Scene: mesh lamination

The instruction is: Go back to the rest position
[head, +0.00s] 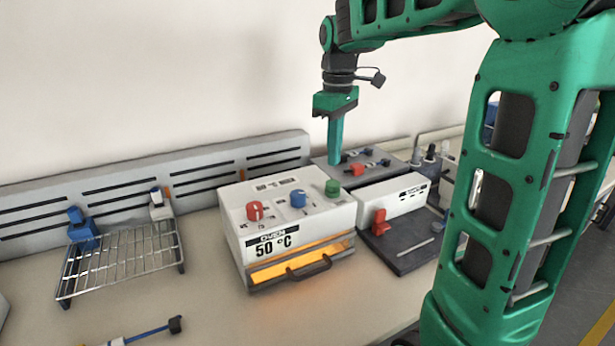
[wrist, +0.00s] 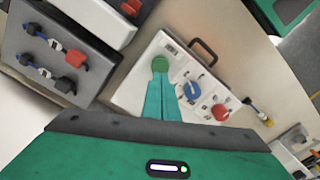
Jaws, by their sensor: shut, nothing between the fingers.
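My gripper (head: 335,160) is shut and empty. In the head view it points down, above and behind the white oven (head: 340,212), near the dark panel behind it. In the wrist view the closed fingers of my gripper (wrist: 165,85) reach toward the oven (wrist: 135,85), and their tips appear close to its green knob (wrist: 160,64). I cannot tell the exact gap between them. The oven has red, blue and green knobs on top, a label reading 50 °C and a glowing orange window at the front.
A wire rack (head: 120,262) with blue parts stands at the left. A white device with a red lever (head: 379,222) on a dark base stands right of the oven. A dark panel (wrist: 50,55) with several connectors lies behind. A slotted grey rail (head: 100,200) runs along the wall.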

